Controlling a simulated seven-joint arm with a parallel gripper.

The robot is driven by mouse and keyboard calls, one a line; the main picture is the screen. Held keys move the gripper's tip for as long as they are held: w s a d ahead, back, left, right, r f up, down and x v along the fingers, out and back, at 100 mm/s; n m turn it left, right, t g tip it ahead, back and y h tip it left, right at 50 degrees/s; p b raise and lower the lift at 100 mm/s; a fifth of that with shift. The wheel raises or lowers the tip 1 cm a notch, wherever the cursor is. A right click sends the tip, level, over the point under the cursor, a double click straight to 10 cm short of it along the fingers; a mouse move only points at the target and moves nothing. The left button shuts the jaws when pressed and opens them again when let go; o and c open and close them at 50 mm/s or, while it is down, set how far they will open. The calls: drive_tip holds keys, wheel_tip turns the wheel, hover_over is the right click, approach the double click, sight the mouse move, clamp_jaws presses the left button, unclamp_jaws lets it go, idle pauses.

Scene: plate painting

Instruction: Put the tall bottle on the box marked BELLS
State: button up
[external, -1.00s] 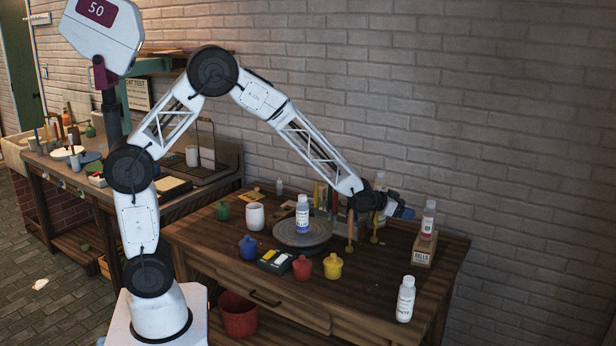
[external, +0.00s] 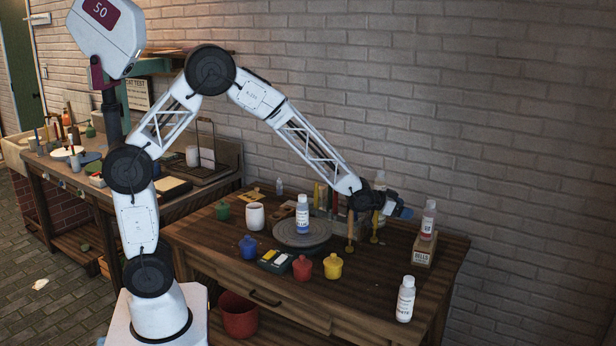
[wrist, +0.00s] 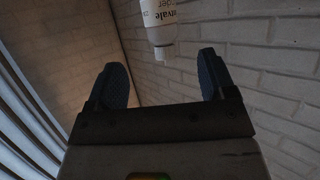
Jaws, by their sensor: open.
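The box marked BELLS (external: 423,250) stands at the right end of the wooden table. A tall clear bottle with a pale label and reddish contents (external: 428,222) stands upright on it. My gripper (external: 407,212) is just left of this bottle, apart from it. In the wrist view my gripper (wrist: 164,82) is open, with nothing between its blue-grey finger pads. A white-capped bottle (wrist: 157,25) shows beyond the fingertips there, likely the one on the box; its far end is cut off by the frame.
Another white-labelled bottle (external: 405,299) stands at the front right. A blue-labelled bottle (external: 302,214) stands on the round wheel (external: 290,240). Red (external: 302,268) and yellow (external: 333,266) pots stand in front. Upright brushes or tools (external: 350,230) are below my wrist. The brick wall is close behind.

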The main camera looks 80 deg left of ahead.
drive_tip(key=s+d+r+g, duration=0.2)
drive_tip(key=s+r, duration=0.4)
drive_tip(key=s, duration=0.5)
drive_tip(key=s+d+r+g, duration=0.25)
drive_tip(key=s+r, duration=0.35)
drive_tip(key=s, duration=0.5)
drive_tip(key=s+d+g, duration=0.1)
drive_tip(key=s+g, duration=0.2)
drive_tip(key=s, duration=1.4)
drive_tip(key=s+d+r+g, duration=0.1)
drive_tip(key=s+d+g, duration=0.1)
drive_tip(key=s, duration=1.5)
drive_tip(key=shift+d+r+g, duration=0.15)
drive_tip(key=shift+r+g, duration=0.15)
drive_tip(key=shift+g, duration=0.35)
